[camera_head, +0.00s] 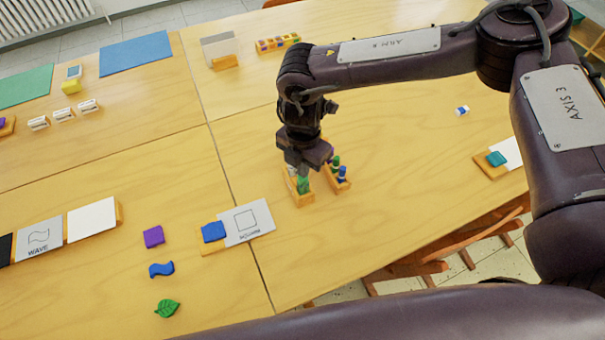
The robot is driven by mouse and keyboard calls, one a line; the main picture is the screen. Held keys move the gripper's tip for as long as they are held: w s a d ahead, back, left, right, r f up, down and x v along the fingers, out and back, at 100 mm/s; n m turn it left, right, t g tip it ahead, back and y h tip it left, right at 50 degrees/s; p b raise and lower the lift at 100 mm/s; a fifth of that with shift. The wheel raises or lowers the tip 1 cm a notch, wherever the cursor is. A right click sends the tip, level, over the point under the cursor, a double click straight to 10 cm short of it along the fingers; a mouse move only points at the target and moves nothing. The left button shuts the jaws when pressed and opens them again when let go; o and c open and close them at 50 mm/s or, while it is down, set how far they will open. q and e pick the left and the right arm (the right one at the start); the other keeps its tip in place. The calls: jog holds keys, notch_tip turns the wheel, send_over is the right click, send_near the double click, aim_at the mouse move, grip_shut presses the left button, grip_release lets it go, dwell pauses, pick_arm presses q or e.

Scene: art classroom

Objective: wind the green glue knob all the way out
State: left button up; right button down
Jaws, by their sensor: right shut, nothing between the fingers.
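A small wooden holder (305,200) stands on the table near the middle of the view, with a green glue piece (303,185) in it. My right gripper (302,173) points down just above this green piece and partly covers it. It is shut with nothing between its fingers. Whether the fingertips touch the green piece cannot be told. A second wooden holder (341,187) stands just to the right with blue, green and purple pieces, partly behind the gripper. How far any knob is wound out is too small to tell. My left gripper is not in view.
A square card on a wooden stand (247,222) with a blue block lies to the left. A purple block (154,236), a blue wave (161,270) and a green leaf (167,308) lie farther left. The table right of the holders is mostly clear up to another stand (490,167).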

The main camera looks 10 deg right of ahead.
jog(key=shift+f, duration=0.35)
jog(key=shift+r, duration=0.15)
jog(key=shift+r+p, duration=0.35)
jog(key=shift+r, duration=0.05)
jog(key=c, duration=2.1)
grip_release()
jog(key=o, duration=1.7)
